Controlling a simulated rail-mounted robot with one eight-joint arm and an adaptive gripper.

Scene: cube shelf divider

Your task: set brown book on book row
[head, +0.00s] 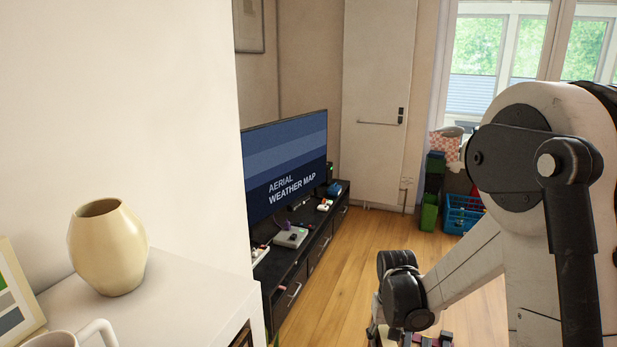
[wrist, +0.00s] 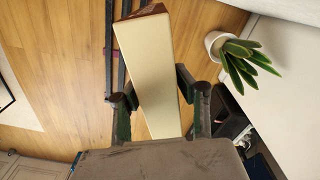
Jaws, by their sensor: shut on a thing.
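In the wrist view a thick book (wrist: 152,72) with cream page edges and a thin brown cover edge sits between the fingers of my gripper (wrist: 158,100). The fingers are shut on it, one at each side, and it points away from the camera, slightly tilted. It is held above the wood floor. In the head view my arm's black wrist is at the lower middle, and the gripper and book cannot be clearly made out there. I cannot identify the book row in either view.
A white shelf top (head: 165,305) at lower left bears a cream vase (head: 107,247), a mug (head: 85,338) and a picture frame (head: 15,295). A TV (head: 287,165) stands on a black cabinet (head: 312,245). Some floor is clear.

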